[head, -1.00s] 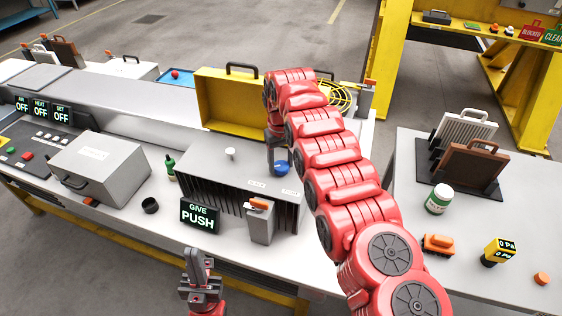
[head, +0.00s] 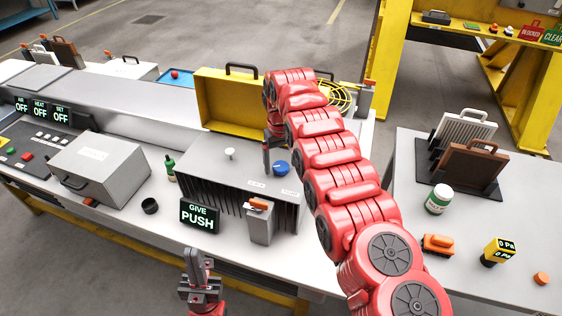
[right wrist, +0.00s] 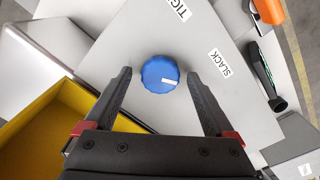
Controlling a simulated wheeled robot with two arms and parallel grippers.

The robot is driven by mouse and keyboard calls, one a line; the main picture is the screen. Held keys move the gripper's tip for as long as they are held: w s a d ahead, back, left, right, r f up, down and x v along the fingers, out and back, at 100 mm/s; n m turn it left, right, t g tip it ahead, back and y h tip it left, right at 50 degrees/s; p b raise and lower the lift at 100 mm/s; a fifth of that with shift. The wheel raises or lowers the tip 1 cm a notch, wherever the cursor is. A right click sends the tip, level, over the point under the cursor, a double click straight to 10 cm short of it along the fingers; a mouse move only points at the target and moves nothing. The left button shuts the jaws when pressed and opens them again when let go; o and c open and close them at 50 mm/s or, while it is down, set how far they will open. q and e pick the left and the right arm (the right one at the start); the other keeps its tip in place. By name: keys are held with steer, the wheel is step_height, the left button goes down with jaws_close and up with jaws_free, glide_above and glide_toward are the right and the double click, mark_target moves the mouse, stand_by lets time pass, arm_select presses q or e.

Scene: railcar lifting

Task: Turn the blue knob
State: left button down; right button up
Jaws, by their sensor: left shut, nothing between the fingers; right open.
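The blue knob (head: 281,168) sits on top of the grey finned box (head: 225,166). In the right wrist view the knob (right wrist: 160,74) lies between my right gripper's open fingers (right wrist: 159,76), with a gap on each side. My left gripper (head: 194,256) is shut and empty in front of the bench.
The display reading GIVE PUSH (head: 200,215) and a grey block with an orange top (head: 260,222) stand before the finned box. A yellow case (head: 228,100) stands open behind it. A green bottle (head: 170,168) and black cup (head: 150,205) are to the left.

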mark_target(281, 166)
steer(key=shift+r, duration=0.55)
step_height(281, 166, up, 16)
steer(key=p, duration=1.5)
steer(key=shift+r, duration=0.15)
steer(key=shift+s, duration=0.1)
